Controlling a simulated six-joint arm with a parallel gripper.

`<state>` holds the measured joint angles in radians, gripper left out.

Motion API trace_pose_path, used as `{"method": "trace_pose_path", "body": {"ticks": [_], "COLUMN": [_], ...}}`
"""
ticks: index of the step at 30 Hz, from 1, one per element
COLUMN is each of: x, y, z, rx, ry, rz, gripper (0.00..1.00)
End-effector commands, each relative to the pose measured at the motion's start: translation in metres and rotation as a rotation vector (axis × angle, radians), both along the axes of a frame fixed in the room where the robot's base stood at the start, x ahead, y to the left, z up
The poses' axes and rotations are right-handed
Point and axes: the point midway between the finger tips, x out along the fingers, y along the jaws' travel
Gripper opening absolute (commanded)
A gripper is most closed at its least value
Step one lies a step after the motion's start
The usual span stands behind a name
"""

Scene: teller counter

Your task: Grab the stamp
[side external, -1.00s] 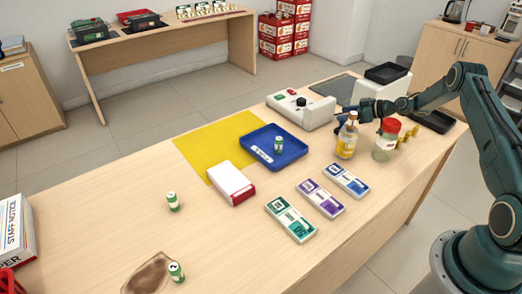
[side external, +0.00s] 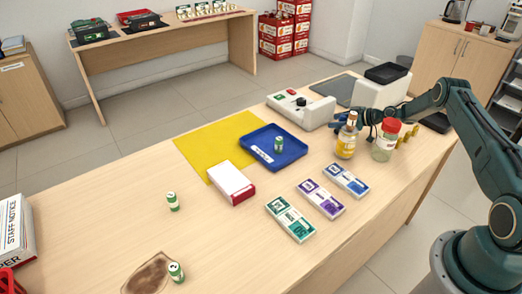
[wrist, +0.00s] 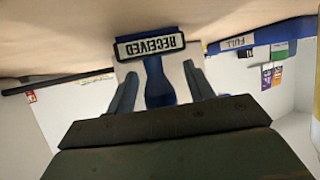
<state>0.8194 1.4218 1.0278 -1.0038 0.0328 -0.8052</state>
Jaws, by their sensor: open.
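The stamp (wrist: 158,88) is blue, with a white plate reading RECEIVED, upside down in the wrist view. Its base rests on the counter and its handle points toward my gripper (wrist: 160,70). My gripper is open, with one finger on each side of the handle and visible gaps between. In the side view a small blue part (side external: 339,119), probably the stamp or my fingertips, shows just left of the bottle. The bottle and jar hide much of that area, so contact cannot be told there.
A yellow bottle (side external: 346,141) and a red-lidded jar (side external: 384,145) stand close in front of my gripper. A white device (side external: 300,109) is behind. A blue tray (side external: 297,155) holding a green can (side external: 279,143) lies to the left. Banknote bundles (side external: 320,199) lie nearer.

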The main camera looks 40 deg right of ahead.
Motion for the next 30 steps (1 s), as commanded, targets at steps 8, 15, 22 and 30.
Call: {"method": "trace_pose_path", "body": {"ticks": [8, 15, 22, 30], "x": [0.000, 0.000, 0.000, 0.000], "y": [0.000, 0.000, 0.000, 0.000], "z": [0.000, 0.000, 0.002, 0.017], "rx": [0.000, -0.001, -0.001, -0.002], "ry": [0.000, 0.000, 0.000, -0.001], "rz": [0.000, 0.000, 0.000, 0.001], "gripper": [0.29, 0.05, 0.05, 0.05]}}
